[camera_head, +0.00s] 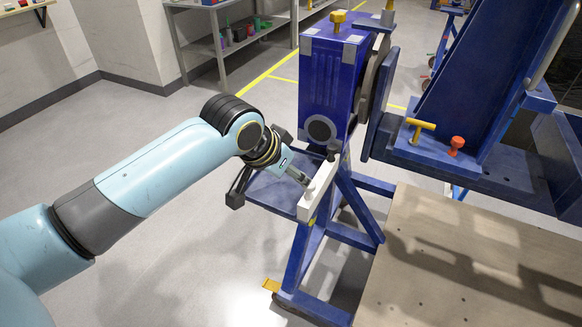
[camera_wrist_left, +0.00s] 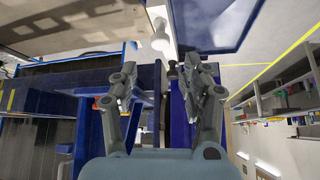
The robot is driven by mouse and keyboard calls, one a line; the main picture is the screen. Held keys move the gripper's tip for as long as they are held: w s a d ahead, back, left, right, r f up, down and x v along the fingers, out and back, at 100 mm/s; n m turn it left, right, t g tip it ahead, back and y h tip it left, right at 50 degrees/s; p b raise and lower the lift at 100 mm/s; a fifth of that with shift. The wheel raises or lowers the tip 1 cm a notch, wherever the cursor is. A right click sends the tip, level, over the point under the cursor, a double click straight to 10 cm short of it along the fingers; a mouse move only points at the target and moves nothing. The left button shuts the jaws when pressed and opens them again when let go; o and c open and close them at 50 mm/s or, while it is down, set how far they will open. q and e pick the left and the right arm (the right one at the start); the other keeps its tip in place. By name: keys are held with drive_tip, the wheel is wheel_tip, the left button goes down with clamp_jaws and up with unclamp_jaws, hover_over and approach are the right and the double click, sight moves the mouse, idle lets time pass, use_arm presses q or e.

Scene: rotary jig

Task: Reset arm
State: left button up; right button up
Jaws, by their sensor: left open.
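The rotary jig's blue upright housing (camera_head: 325,80) stands on a blue frame at the centre of the head view. A narrow white panel (camera_head: 322,185) is fixed low on its front, with a dark knob (camera_head: 332,152) at its upper end. My left gripper (camera_head: 301,178) reaches in from the left, its fingertips close to the panel. In the left wrist view my left gripper (camera_wrist_left: 160,75) has its fingers spread apart with nothing between them. The white panel (camera_wrist_left: 158,14) and a pale round knob (camera_wrist_left: 160,42) appear beyond the fingertips. Contact cannot be told. My right gripper is not seen.
A large blue fixture (camera_head: 480,90) with yellow (camera_head: 421,128) and red (camera_head: 456,143) handles stands at right. A wooden tabletop (camera_head: 450,270) fills the lower right. A grey shelf (camera_head: 245,45) stands behind. The floor at lower left of the jig is clear.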

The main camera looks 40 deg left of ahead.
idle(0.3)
use_arm(q)
drive_tip(key=s+f+g+b, duration=0.1)
drive_tip(key=s+f+b, duration=0.35)
drive_tip(key=f, duration=0.65)
drive_tip(key=s+f+n+g+b, duration=0.15)
drive_tip(key=s+f+b, duration=0.3)
drive_tip(key=f, duration=0.65)
drive_tip(key=s+f+m+g+b, duration=0.1)
drive_tip(key=s+f+g+b, duration=0.3)
drive_tip(key=f, duration=0.7)
drive_tip(key=s+f+b, duration=0.2)
drive_tip(key=s+f, duration=0.8)
drive_tip(key=s, duration=0.3)
drive_tip(key=s+f+y+b, duration=0.1)
drive_tip(key=s+f+b, duration=0.2)
drive_tip(key=s+f, duration=0.7)
drive_tip(key=s, duration=0.4)
drive_tip(key=shift+s+f, duration=0.15)
drive_tip(key=shift+f, duration=0.1)
drive_tip(key=shift+t, duration=0.25)
